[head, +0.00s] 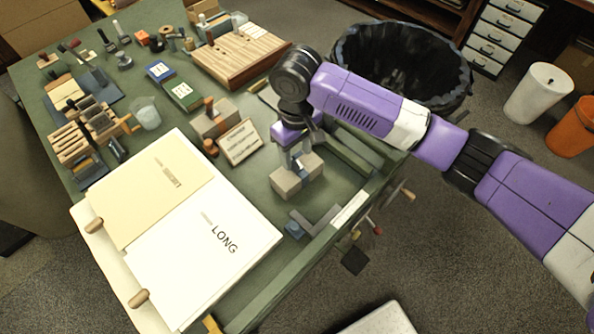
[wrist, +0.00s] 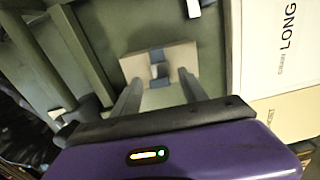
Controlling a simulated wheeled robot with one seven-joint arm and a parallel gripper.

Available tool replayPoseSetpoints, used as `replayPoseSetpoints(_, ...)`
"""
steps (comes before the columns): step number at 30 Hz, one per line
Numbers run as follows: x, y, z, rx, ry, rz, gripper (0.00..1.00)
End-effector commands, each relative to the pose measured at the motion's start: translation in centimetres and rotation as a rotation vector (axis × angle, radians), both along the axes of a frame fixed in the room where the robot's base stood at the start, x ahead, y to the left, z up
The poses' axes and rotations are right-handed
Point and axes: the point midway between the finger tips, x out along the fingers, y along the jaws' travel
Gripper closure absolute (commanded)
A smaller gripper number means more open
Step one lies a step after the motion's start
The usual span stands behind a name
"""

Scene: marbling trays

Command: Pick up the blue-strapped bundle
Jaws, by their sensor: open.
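The blue-strapped bundle (head: 290,184) is a pale grey-beige block on the green bench, with a blue-grey band around its middle. In the wrist view the bundle (wrist: 135,66) lies just past my fingertips, its strap between the two finger lines. My gripper (head: 297,158) is open and points down over the bundle; its fingers also show in the wrist view (wrist: 160,78). Nothing is held. I cannot tell whether the fingertips touch the bundle, and the gripper hides part of its top in the head view.
A similar bundle with a brown strap (head: 214,120) stands to the left, behind a small label card (head: 241,142). A large board with a "LONG" sheet (head: 205,247) lies at front left. A blue-grey angled piece (head: 316,220) lies near the bench edge. A black-lined bin (head: 400,62) stands beyond.

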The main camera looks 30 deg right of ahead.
Motion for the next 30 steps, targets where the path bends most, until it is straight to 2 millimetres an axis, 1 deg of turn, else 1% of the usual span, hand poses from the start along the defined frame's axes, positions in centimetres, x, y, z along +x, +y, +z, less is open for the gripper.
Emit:
replayPoseSetpoints(3,-0.2,-0.1,-1.7,-0.001,0.002,0.000,0.49)
replayPoseSetpoints(6,-0.1,-0.1,-2.8,0.000,0.001,0.000,0.49)
replayPoseSetpoints(9,-0.1,-0.1,-3.3,0.000,0.000,0.000,0.49)
replayPoseSetpoints(15,-0.1,0.0,-3.4,0.000,-0.001,0.001,0.49)
replayPoseSetpoints(17,-0.1,0.0,-3.3,0.000,-0.001,0.001,0.59)
replayPoseSetpoints(18,-0.1,0.0,-3.3,0.000,-0.001,0.001,0.67)
replayPoseSetpoints(23,-0.1,0.0,-3.3,0.001,-0.001,0.001,0.98)
replayPoseSetpoints(24,-0.1,0.0,-3.3,0.001,-0.001,0.001,1.00)
replayPoseSetpoints(30,-0.1,0.0,-3.3,0.000,-0.001,0.000,1.00)
